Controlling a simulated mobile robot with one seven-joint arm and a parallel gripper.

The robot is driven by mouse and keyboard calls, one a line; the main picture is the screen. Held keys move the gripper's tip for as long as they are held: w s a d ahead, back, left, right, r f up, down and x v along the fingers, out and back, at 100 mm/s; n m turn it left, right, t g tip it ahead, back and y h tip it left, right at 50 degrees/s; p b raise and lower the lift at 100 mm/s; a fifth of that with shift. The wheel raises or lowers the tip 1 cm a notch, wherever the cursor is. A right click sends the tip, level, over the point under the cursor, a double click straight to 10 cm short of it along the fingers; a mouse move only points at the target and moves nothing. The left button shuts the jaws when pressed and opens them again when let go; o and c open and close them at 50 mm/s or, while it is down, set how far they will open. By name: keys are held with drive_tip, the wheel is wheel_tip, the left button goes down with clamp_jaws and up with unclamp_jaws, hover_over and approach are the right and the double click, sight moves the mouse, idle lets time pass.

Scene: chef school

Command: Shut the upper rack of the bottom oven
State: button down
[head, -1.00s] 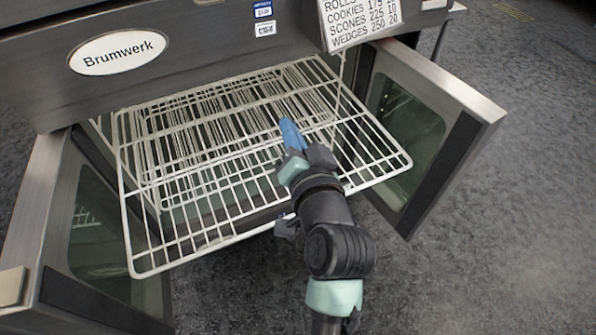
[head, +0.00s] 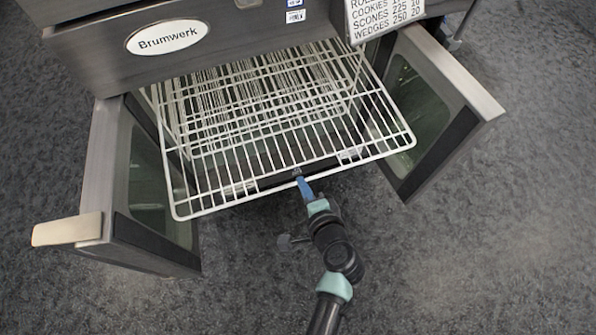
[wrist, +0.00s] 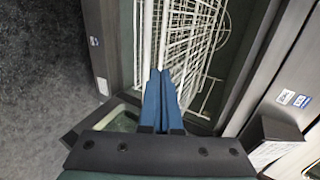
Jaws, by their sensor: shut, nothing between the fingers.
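The upper rack (head: 268,122), a white wire grid, sticks out of the bottom oven (head: 230,38) between its two open doors in the head view. Its front edge hangs out over the floor. My gripper (head: 303,186) is shut and empty, its blue fingertips at the middle of the rack's front edge. I cannot tell whether they touch it. In the wrist view, the closed blue fingers (wrist: 160,85) point along the white rack wires (wrist: 182,40). More wire shelving shows through the grid inside the oven, partly hidden.
The left oven door (head: 104,150) and the right oven door (head: 440,75) stand wide open on either side. The left door's handle (head: 68,229) juts outward. A sign (head: 388,18) hangs at the upper right. The grey floor in front is clear.

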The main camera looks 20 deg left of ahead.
drive_tip(key=x, duration=0.5)
drive_tip(key=shift+b, duration=0.3)
drive_tip(key=shift+w+a, duration=0.1)
